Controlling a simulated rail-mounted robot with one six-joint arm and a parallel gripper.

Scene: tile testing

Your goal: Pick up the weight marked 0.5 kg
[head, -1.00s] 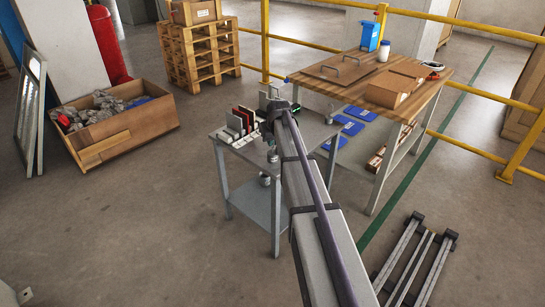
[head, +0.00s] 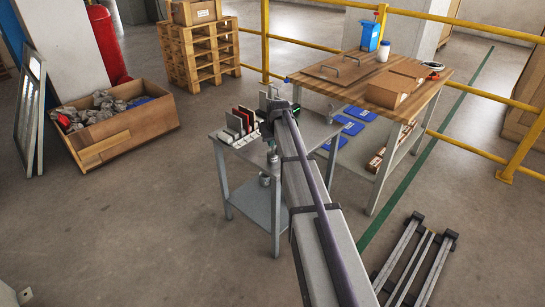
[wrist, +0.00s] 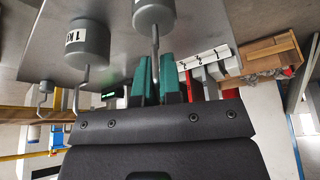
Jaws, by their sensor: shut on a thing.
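In the wrist view, my gripper (wrist: 160,78) has green fingertips shut on the thin hook stem of a grey cylindrical weight (wrist: 154,14). No marking shows on the visible part of this weight, and its far end is cut off by the frame. Beside it to the left is another grey weight (wrist: 92,42) with a hook and a white label reading 1 KG. I cannot tell whether the held weight touches the table. In the head view, a small weight (head: 272,158) shows by the grey table's (head: 290,150) front edge; my arm hides much there.
A rack of upright tiles (head: 240,124) stands on the grey table beside my gripper; its white strip (wrist: 206,54) shows in the wrist view. A wooden workbench (head: 345,87) with boxes is behind right. A wooden crate (head: 130,131) of rubble lies left. Yellow rails (head: 470,148) run behind.

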